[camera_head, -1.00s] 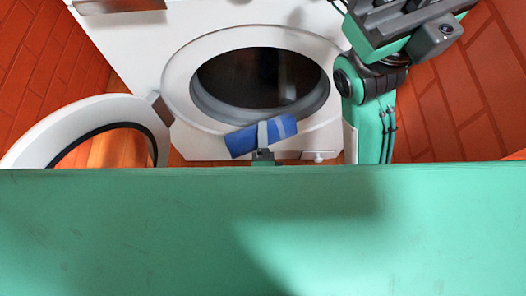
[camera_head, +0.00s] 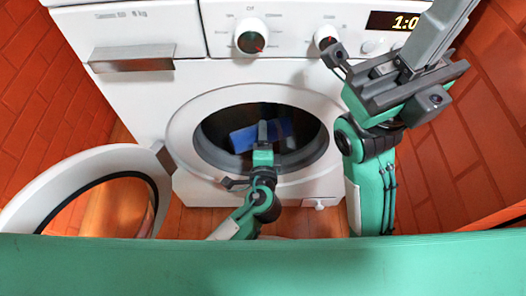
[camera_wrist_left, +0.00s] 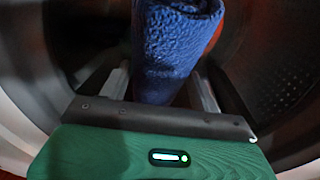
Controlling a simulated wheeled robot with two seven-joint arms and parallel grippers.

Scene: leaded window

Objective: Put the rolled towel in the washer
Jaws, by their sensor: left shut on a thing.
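The rolled towel (camera_head: 242,139) is blue and sits within the round opening of the white washer (camera_head: 190,82), tilted slightly. My left gripper (camera_head: 263,131) is shut on the towel near its middle and reaches into the opening from below. In the left wrist view the towel (camera_wrist_left: 176,40) stands between the two fingers, with the dark drum wall around it. The washer door (camera_head: 92,163) is swung open to the left. My right gripper (camera_head: 432,45) is raised at the upper right, in front of the washer; its jaw opening does not show clearly.
The washer's control panel with knobs (camera_head: 251,38) and a drawer handle (camera_head: 130,62) lie above the opening. Red-brown tiled walls (camera_head: 40,75) flank the washer closely on both sides. A green surface (camera_head: 260,266) fills the bottom of the head view.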

